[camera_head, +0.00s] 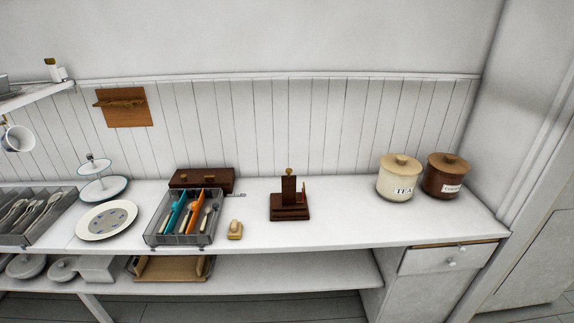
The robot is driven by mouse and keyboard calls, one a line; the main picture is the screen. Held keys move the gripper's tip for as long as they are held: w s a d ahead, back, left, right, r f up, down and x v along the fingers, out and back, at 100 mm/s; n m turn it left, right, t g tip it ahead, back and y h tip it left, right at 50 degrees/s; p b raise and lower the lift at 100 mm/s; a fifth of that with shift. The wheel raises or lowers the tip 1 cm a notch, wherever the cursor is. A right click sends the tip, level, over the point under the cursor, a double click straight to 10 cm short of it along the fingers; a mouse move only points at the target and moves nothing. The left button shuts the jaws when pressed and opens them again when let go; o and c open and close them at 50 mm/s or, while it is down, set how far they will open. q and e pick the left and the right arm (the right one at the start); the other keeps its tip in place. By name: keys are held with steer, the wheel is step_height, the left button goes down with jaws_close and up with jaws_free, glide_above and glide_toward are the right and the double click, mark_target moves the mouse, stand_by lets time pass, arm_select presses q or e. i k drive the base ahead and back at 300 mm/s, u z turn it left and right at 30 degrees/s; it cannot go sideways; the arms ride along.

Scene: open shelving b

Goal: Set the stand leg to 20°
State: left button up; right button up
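A small dark brown wooden stand (290,213) sits on the white counter, near the middle of the head view. It has a stepped base, an upright panel with a light knob at the top, and a thin reddish piece leaning at its right side. I cannot tell for sure which part is the leg, nor its angle. Neither of my grippers is in view.
A grey cutlery tray (160,240) and a small tan wooden object (235,231) stand left of the stand. A dark brown box (215,181) is behind the tray. Tea (398,180) and brown (444,178) canisters stand at right. The counter between stand and canisters is clear.

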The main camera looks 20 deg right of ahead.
mark_target(288, 181)
steer(key=i, duration=0.65)
steer(key=z, duration=1.7)
